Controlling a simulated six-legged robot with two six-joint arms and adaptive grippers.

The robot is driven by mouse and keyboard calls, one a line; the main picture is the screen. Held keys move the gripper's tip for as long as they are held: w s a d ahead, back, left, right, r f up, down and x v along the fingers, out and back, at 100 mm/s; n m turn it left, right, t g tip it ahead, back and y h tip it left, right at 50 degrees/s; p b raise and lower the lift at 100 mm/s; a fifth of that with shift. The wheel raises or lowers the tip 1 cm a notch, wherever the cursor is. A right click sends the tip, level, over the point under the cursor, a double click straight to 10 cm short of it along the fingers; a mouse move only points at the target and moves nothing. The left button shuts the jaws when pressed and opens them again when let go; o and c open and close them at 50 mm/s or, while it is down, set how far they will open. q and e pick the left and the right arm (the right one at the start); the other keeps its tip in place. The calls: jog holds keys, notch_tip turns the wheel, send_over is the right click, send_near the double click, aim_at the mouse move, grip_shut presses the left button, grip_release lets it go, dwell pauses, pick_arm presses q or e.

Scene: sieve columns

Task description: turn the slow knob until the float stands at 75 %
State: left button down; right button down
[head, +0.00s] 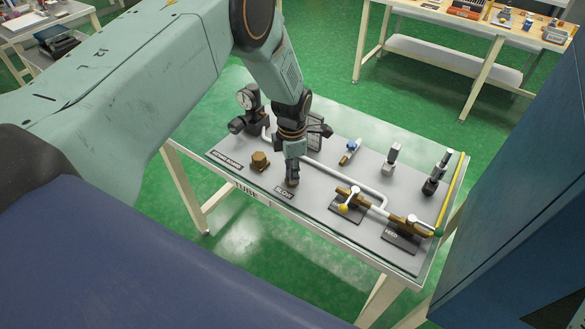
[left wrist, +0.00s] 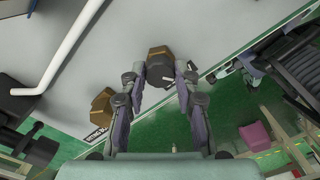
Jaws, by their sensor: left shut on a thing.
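My left gripper (head: 292,180) points down at the panel, just behind a small dark label that seems to read SLOW (head: 284,192). In the left wrist view, the gripper's two fingers (left wrist: 160,88) close on both sides of a dark-capped knob with a brown body (left wrist: 160,68), which I take for the slow knob. In the head view the fingers mostly hide this knob. I cannot make out the float or its scale; a dark upright piece (head: 321,134) behind the gripper is partly covered. My right gripper is not in view.
A brass hexagonal knob (head: 259,161) stands left of the gripper. A white pipe (head: 345,178) crosses the grey panel to brass valves (head: 352,199) at the right. A blue cabinet (head: 510,190) stands close on the right.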

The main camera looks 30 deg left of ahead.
pick_arm(q)
jog(key=shift+w+a+r+n, duration=0.1)
jog(key=shift+w+n, duration=0.05)
jog(key=shift+n, duration=0.35)
jog(key=shift+w+r+n, duration=0.1)
jog(key=shift+n, duration=0.4)
jog(key=c, duration=1.4)
grip_release()
jog(key=o, duration=0.4)
jog(key=shift+s+f, duration=0.1)
jog(key=shift+s, duration=0.15)
notch_tip(320, 180, up, 12)
